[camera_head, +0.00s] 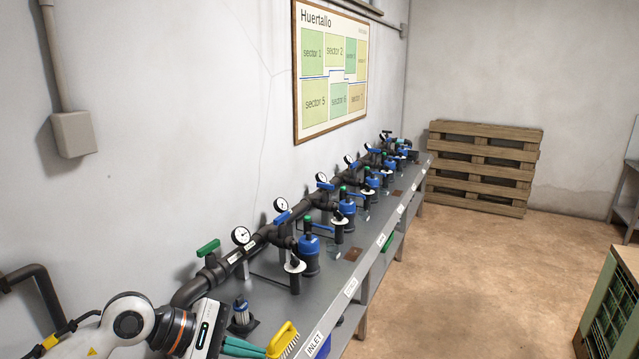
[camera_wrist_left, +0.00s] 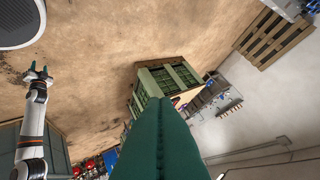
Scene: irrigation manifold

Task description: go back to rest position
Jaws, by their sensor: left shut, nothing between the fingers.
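My left gripper (camera_head: 262,350) is at the bottom of the head view, over the near end of the grey bench. Its teal fingers are closed together with nothing held. They also fill the lower middle of the left wrist view (camera_wrist_left: 163,105). A yellow brush (camera_head: 284,340) shows just beside the fingertips; I cannot tell whether they touch it. My right gripper (camera_wrist_left: 38,72) shows only in the left wrist view, at the left, over bare floor. Its two teal fingers stand apart and look empty.
The grey bench (camera_head: 337,272) along the wall carries dark pipes, gauges (camera_head: 241,236), blue-handled valves and blue filters (camera_head: 309,255). A small filter (camera_head: 241,311) stands close to my left gripper. A green crate (camera_head: 609,310) is at right, pallets (camera_head: 482,167) behind. The middle floor is clear.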

